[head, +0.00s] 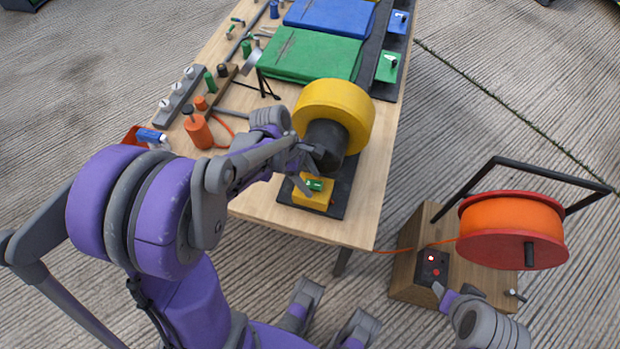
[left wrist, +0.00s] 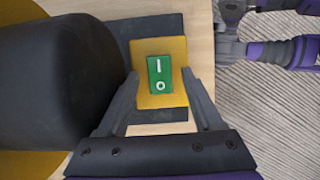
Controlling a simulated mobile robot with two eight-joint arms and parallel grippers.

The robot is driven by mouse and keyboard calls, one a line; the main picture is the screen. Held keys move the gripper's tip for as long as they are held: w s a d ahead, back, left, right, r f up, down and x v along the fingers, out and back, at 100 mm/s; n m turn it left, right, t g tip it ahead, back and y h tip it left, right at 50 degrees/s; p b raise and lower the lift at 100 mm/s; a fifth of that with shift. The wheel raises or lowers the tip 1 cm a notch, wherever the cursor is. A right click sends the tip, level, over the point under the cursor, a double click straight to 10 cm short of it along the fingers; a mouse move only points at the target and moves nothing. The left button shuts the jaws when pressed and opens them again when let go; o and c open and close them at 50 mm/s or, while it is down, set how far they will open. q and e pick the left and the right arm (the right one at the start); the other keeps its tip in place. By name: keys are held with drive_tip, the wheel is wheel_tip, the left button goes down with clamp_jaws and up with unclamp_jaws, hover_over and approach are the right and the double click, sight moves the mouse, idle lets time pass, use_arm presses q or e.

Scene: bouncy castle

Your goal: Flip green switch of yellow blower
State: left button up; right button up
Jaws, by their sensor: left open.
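The yellow blower (head: 335,103) stands near the front end of the wooden table, with its dark nozzle pointing toward me. In front of it sits a yellow box (head: 304,201) carrying the green switch (head: 316,185). My left gripper (head: 303,178) is over this box. In the left wrist view my left gripper (left wrist: 160,88) is open, with one finger on each side of the green switch (left wrist: 159,74), which shows a bar and a circle. I cannot tell whether the fingertips touch the box. My right gripper (head: 439,290) is near the reel's base; its jaws are too small to judge.
An orange cable reel (head: 512,225) stands on a wooden base (head: 402,286) to the right, with a lit red switch panel (head: 432,266). Green (head: 305,55) and blue (head: 330,14) folded pieces lie at the back. An orange pump (head: 198,130) and tools lie on the left.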

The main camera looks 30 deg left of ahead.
use_arm(q)
clamp_jaws()
drive_tip(key=shift+d, duration=0.1)
drive_tip(key=shift+d+r+y, duration=0.15)
drive_tip(key=shift+d+y, duration=0.1)
drive_tip(key=shift+y, duration=0.45)
drive_tip(key=shift+w+d+g+y, duration=0.15)
drive_tip(key=shift+g+y, duration=0.35)
drive_tip(key=shift+y, duration=0.9)
unclamp_jaws()
